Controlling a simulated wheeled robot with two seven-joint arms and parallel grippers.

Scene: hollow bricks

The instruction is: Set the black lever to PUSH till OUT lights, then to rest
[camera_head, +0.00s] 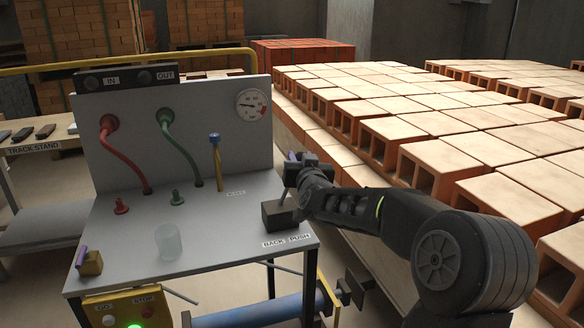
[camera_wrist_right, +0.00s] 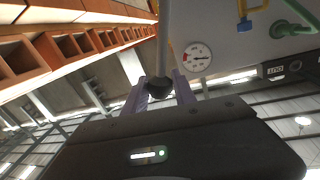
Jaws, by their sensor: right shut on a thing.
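The black lever's dark block (camera_head: 281,214) stands at the front right corner of the grey bench, behind the labels BACK and PUSH (camera_head: 288,241). My right gripper (camera_head: 292,160) is above it, shut on the lever's dark round knob (camera_wrist_right: 160,88). In the wrist view the two pale purple fingers hold the knob from both sides, and its grey shaft (camera_wrist_right: 163,40) runs away from it. The gripper hides much of the lever in the head view, so I cannot tell its setting. The OUT lamp (camera_head: 145,77) looks dark in the head view. My left gripper is out of view.
A clear cup (camera_head: 168,242) stands left of the black lever. Brick stacks (camera_head: 440,125) fill the right. A yellow GO/STOP box (camera_head: 125,307) is below.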

